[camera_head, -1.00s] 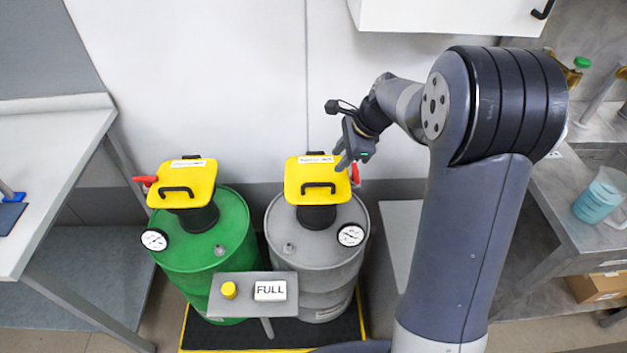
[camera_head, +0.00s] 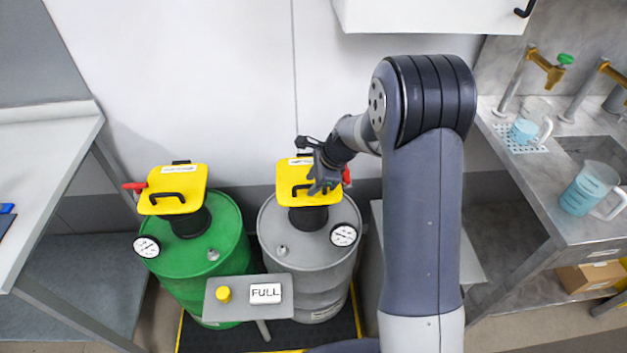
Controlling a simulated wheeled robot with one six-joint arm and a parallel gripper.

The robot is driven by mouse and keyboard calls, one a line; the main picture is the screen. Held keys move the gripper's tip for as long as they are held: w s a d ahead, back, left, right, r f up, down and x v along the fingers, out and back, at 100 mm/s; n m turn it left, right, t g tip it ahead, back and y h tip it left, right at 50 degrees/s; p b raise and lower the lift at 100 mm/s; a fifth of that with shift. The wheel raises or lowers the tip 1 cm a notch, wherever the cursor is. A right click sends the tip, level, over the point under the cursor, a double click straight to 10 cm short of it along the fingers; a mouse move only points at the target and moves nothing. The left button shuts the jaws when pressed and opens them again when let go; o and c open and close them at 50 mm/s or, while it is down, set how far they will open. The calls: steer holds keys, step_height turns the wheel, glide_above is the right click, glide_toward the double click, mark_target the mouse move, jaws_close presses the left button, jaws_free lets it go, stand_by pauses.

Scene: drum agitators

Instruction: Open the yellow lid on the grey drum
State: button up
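The grey drum (camera_head: 318,255) stands on the dark floor mat, right of the green drum. Its yellow lid (camera_head: 292,172) lies flat and closed on a black neck (camera_head: 308,218). The lid has a black handle (camera_head: 298,190) near its front edge and a red piece (camera_head: 346,174) at its right side. My gripper (camera_head: 318,188) is over the right part of the lid, close to the handle's right end. I cannot tell whether it touches the handle. The fingers are dark and small, and the gap between them is not clear. My gripper hides part of the lid's right side.
The green drum (camera_head: 222,248) with its own yellow lid (camera_head: 172,182) stands at the left. A panel (camera_head: 238,298) with a yellow button and a FULL sign is in front. A cabinet (camera_head: 430,14) hangs above. Benches stand at both sides, with jugs (camera_head: 588,190) on the right.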

steer(key=shift+c, duration=0.5)
jaws_close()
